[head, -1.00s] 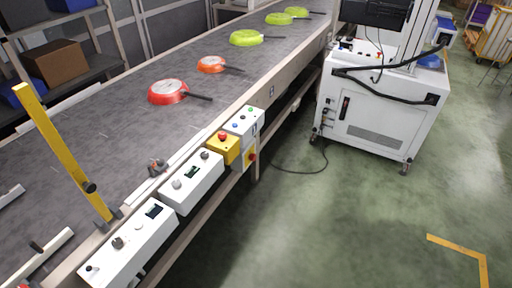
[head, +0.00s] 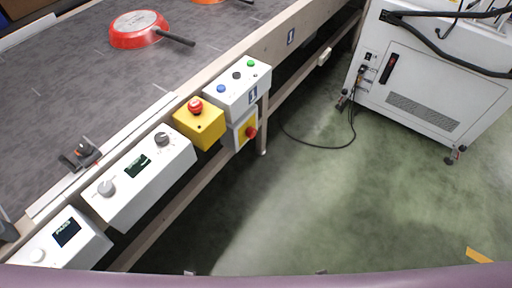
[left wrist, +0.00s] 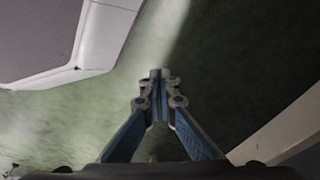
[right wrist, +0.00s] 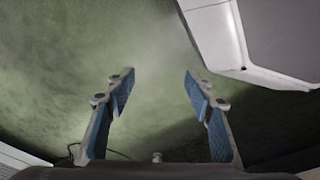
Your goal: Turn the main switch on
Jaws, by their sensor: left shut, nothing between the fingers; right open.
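What looks like the main switch is a red rotary knob (head: 250,132) on a yellow plate of a small box (head: 239,138). It hangs on the conveyor's side below the white button box; its turned position is too small to tell. My left gripper (left wrist: 157,75) is shut and empty over green floor in the left wrist view. My right gripper (right wrist: 159,75) is open and empty over the floor in the right wrist view. Neither gripper shows clearly in the head view, and the switch is in neither wrist view.
A yellow box with a red mushroom button (head: 195,105) and a white button box (head: 237,88) sit above the switch. A white cabinet (head: 430,85) stands right. Floor between is clear apart from a cable.

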